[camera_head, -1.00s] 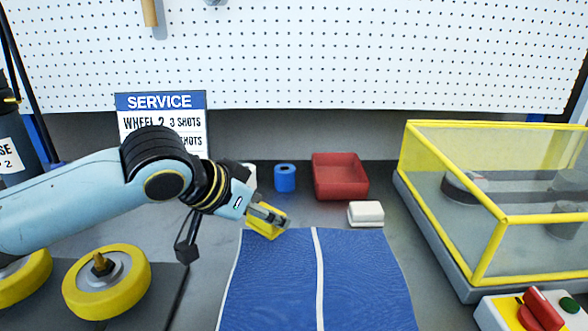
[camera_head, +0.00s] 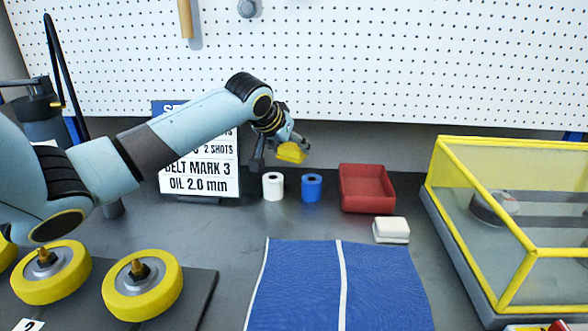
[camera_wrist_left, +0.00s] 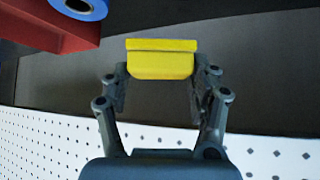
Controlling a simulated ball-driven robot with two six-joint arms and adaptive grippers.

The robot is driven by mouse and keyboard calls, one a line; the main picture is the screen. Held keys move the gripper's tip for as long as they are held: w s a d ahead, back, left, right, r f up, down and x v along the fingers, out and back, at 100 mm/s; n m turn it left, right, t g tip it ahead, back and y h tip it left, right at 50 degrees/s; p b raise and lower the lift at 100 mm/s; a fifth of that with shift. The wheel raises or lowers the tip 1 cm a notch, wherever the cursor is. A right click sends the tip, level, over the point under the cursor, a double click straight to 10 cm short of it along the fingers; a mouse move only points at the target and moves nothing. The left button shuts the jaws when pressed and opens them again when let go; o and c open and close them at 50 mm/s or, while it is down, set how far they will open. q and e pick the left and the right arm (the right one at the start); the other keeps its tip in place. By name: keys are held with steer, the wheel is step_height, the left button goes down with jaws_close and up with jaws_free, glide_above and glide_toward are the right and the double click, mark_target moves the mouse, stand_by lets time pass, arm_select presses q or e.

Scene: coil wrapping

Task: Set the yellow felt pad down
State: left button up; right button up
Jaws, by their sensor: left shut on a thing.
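The yellow felt pad (camera_head: 291,153) is held in the air above the back of the bench, in front of the pegboard. It also shows in the left wrist view (camera_wrist_left: 161,62), between the two fingers. My left gripper (camera_head: 286,146) is shut on the pad. In the head view the pad hangs just above the white roll and the blue roll, apart from both. My right gripper is not in view.
A white roll (camera_head: 273,186), a blue roll (camera_head: 312,187) and a red tray (camera_head: 367,194) stand along the back. A white block (camera_head: 391,230) sits near the blue mat (camera_head: 300,290). A yellow-framed clear case (camera_head: 520,220) stands right. Yellow wheels (camera_head: 160,296) lie front left.

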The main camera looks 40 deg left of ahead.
mark_target(290, 148)
arm_select(q)
steer(key=shift+w+a, duration=0.15)
steer(key=shift+w, duration=0.35)
steer(key=shift+w+a, duration=0.15)
steer(key=shift+w, duration=0.35)
step_height(290, 148, down, 3)
steer(key=shift+s+r, duration=0.15)
steer(key=shift+s+f, duration=0.1)
steer(key=shift+f, duration=0.45)
step_height(290, 148, down, 3)
steer(key=shift+f, duration=0.15)
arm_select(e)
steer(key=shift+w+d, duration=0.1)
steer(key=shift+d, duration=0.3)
arm_select(q)
steer(key=o, duration=1.1)
